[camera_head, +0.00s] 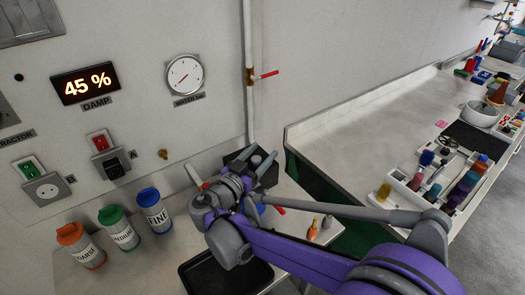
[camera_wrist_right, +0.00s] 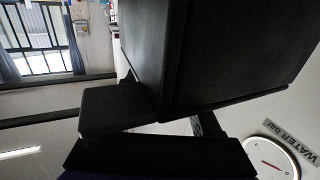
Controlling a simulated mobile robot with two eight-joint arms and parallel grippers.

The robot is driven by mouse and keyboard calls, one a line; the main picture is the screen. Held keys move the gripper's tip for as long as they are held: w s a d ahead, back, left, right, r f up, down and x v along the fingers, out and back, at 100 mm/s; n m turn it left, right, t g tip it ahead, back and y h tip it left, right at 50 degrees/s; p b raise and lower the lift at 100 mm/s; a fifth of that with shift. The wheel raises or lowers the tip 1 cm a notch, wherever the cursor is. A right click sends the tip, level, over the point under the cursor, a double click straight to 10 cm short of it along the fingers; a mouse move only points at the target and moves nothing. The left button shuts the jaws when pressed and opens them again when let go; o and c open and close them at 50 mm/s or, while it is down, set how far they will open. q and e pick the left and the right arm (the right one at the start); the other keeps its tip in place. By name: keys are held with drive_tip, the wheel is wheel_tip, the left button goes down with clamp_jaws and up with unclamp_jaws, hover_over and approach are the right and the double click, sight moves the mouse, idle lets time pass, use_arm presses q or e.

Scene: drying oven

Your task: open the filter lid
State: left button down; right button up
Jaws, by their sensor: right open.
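My right gripper (camera_head: 254,166) is at the foot of the wall pipe, on the purple and grey arm. Its dark jaws are open. A small grey round part shows between or just behind them; I cannot tell whether they touch it. In the right wrist view a large black block (camera_wrist_right: 215,50) fills the upper middle, close to the dark gripper parts (camera_wrist_right: 125,112). I cannot tell whether this block is the filter or its lid. No filter lid can be made out clearly, as the gripper and wrist cover this spot. My left gripper is not in view.
The pipe (camera_head: 248,110) has a red-handled valve (camera_head: 262,75). Orange, green and blue-capped canisters (camera_head: 154,212) stand at left. A black tray (camera_head: 225,278) lies below my arm. The right bench holds a bottle tray (camera_head: 410,200). The water gauge (camera_head: 184,74) is on the wall.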

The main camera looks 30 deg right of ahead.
drive_tip(key=shift+w+d, duration=0.2)
drive_tip(key=shift+d, duration=0.25)
drive_tip(key=shift+c, duration=0.2)
clamp_jaws()
idle(1.0)
